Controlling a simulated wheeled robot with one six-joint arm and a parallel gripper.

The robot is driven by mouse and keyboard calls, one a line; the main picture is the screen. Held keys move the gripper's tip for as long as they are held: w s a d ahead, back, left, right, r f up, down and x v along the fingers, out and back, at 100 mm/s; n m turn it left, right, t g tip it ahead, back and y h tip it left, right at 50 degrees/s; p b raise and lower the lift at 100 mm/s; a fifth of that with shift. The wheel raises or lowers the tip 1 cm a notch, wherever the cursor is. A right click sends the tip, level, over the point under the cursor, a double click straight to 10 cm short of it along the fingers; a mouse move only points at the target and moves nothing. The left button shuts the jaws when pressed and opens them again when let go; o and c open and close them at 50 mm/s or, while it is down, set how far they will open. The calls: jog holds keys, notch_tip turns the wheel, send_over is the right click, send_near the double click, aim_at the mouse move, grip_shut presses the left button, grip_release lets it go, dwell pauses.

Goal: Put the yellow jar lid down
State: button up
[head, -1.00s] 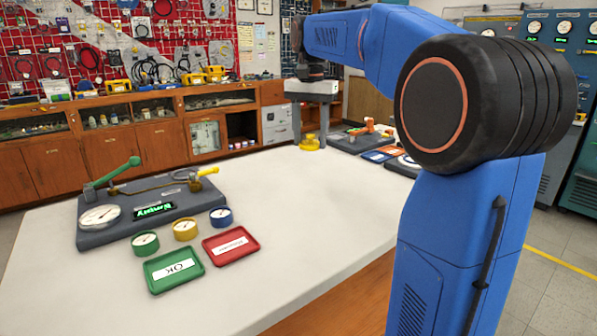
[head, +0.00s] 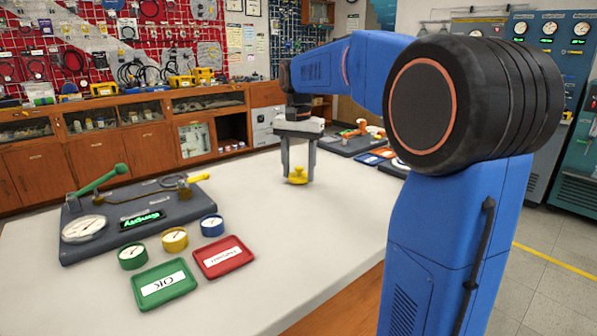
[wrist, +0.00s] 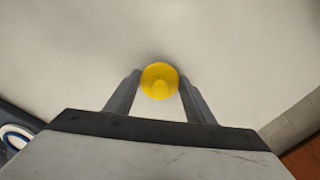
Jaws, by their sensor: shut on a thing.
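The yellow jar lid (head: 298,177) is a round yellow disc with a raised knob. In the head view it shows against the far part of the pale tabletop (head: 300,220). My gripper (head: 298,172) points down, with its two grey fingers shut on the lid, one on each side. In the wrist view the lid (wrist: 159,82) sits between the fingertips (wrist: 159,88), with the pale surface around it. I cannot tell whether its underside touches the table.
A grey test bench (head: 190,212) with a green lever stands at left. Green (head: 132,257), yellow (head: 174,239) and blue (head: 212,225) gauges stand before it, near green (head: 150,297) and red (head: 223,270) trays. Another bench (head: 352,146) stands at the back right. The table around the lid is clear.

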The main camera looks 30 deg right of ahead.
jog(key=shift+f, duration=0.35)
jog(key=shift+f, duration=0.15)
jog(key=o, duration=1)
